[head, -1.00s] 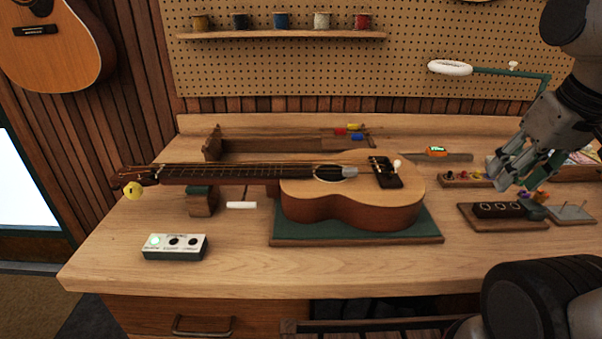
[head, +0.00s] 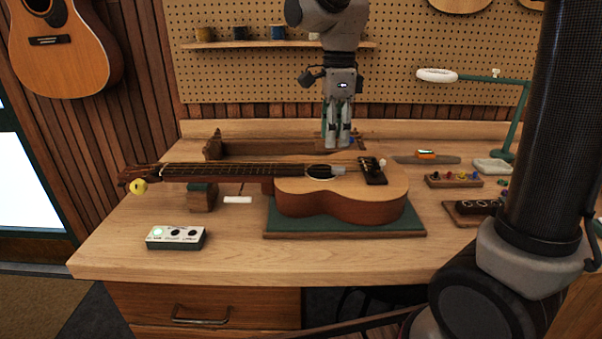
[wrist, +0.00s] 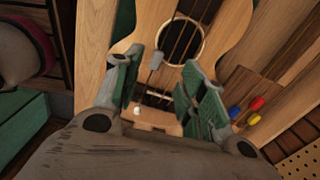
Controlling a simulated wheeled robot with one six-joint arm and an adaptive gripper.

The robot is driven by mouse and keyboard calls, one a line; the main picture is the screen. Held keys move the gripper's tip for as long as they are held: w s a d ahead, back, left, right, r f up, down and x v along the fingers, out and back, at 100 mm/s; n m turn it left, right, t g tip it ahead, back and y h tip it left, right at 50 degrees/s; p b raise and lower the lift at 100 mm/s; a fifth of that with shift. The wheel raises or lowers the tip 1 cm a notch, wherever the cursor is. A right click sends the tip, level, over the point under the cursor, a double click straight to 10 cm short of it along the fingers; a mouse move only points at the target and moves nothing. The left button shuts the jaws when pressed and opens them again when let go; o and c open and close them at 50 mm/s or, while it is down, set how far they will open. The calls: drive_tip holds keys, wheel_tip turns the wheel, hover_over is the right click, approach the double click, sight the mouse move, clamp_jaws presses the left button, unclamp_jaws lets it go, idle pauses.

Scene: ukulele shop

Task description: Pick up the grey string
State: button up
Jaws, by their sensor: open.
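A small grey piece (head: 339,170), perhaps the end tab of the grey string, sits at the ukulele's sound hole. In the wrist view this grey piece (wrist: 156,60) appears between my fingers, near the dark hole. I cannot make out the grey string's thin line from the ukulele's own strings. The ukulele (head: 345,205) lies face up on a green mat, neck to the left. My gripper (head: 338,142) points down with its fingers apart and empty. It appears above or behind the ukulele body; its height is unclear. It also shows in the wrist view (wrist: 156,76).
A green lamp arm (head: 517,125) and small trays stand right. The front of the bench (head: 330,256) is clear.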

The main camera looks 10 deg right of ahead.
sight(334, 167)
drive_tip(key=shift+m, duration=0.4)
drive_tip(key=shift+f, duration=0.35)
wheel_tip(334, 167, down, 7)
drive_tip(key=shift+s+f, duration=0.1)
drive_tip(key=c, duration=0.8)
